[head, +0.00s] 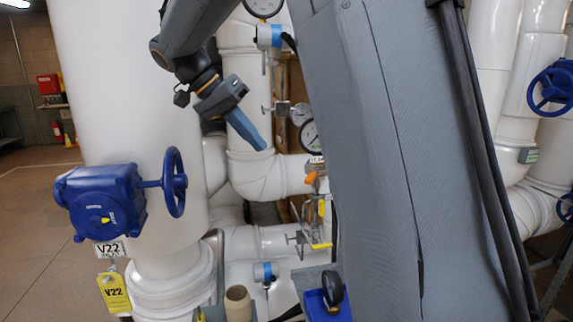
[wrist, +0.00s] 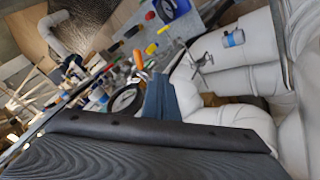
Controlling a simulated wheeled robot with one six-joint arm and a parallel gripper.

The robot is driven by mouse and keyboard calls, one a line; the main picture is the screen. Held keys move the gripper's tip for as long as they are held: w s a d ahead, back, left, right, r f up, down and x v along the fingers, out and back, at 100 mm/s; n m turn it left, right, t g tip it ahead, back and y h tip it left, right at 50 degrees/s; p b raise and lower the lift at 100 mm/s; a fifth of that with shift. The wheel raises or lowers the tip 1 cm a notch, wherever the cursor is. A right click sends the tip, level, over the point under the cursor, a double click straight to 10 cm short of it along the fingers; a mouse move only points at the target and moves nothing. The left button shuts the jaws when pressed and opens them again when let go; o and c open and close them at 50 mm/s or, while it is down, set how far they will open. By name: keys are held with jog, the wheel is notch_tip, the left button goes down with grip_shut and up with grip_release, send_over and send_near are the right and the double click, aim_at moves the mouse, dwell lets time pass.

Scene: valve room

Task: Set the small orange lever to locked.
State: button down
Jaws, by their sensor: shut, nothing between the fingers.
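A small orange lever (head: 311,178) shows in the head view on the pipework beside the white elbow, partly hidden by my arm. In the wrist view an orange handle (wrist: 138,60) shows just beyond my fingers, next to a yellow handle (wrist: 151,48). I cannot read any locked mark or tell the lever's setting. My gripper (head: 263,146) is shut and empty, up and to the left of the orange lever and apart from it in the head view. Its blue-grey fingers also show in the wrist view (wrist: 159,80).
A blue valve wheel (head: 174,182) and its gearbox stand on the large white pipe at left, with a yellow V22 tag (head: 115,292). A pressure gauge (head: 309,136) is near the lever. A blue tray (head: 318,307) sits low. My arm blocks the centre right.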

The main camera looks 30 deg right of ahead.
aim_at(311, 178)
jog(key=s+d+f+p, duration=0.4)
jog(key=d+f+p, duration=0.1)
jog(key=d+f, duration=0.3)
jog(key=shift+s+d, duration=0.2)
jog(key=shift+s+a+n, duration=0.1)
jog(key=shift+n, duration=0.2)
